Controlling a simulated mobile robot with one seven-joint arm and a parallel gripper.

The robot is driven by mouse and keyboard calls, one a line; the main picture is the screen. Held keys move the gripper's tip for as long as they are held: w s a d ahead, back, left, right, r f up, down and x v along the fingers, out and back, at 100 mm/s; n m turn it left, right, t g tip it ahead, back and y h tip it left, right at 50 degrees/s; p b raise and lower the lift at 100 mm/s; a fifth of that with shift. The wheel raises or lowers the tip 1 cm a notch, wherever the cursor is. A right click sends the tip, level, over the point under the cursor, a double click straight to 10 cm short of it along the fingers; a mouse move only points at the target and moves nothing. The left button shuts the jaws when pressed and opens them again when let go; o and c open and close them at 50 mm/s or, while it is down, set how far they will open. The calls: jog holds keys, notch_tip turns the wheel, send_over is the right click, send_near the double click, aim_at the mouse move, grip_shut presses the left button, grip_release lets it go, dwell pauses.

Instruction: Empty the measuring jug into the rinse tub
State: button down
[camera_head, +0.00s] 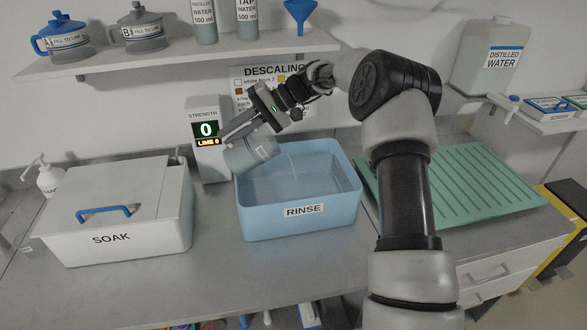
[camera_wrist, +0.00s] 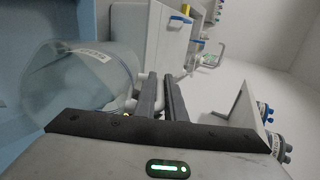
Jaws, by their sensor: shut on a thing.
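The measuring jug (camera_head: 248,154) is a clear grey vessel with a white label, tipped well over above the left part of the blue rinse tub (camera_head: 300,225). My gripper (camera_head: 234,133) is shut on the jug's handle. In the wrist view the jug (camera_wrist: 75,85) lies tilted at the left of my gripper (camera_wrist: 160,88), with its handle at the fingers. The tub holds some clear liquid. A thin pale line runs down inside the tub near the jug's mouth; I cannot tell whether it is a stream. The level inside the jug is unclear.
A lidded SOAK box (camera_head: 120,215) stands left of the tub. A strength meter (camera_head: 207,140) reading 0 stands behind, close to the jug. A green ribbed drain mat (camera_head: 450,180) lies to the right. A shelf (camera_head: 180,57) with pots and bottles hangs above.

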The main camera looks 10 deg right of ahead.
aim_at(259, 128)
jog(key=shift+d+r+y+b, duration=0.15)
jog(key=shift+d+y+b, duration=0.15)
jog(key=shift+d+y, duration=0.3)
jog(key=shift+d+r+y+b, duration=0.15)
jog(key=shift+d+y+b, duration=0.1)
jog(key=shift+d+y, duration=0.3)
dwell(2.6)
jog(key=shift+d+y, duration=0.85)
jog(key=shift+d, duration=0.7)
dwell(1.0)
jog(key=shift+d+r+y+b, duration=0.55)
jog(key=shift+d+y+b, duration=0.2)
jog(key=shift+d, duration=0.1)
dwell(0.9)
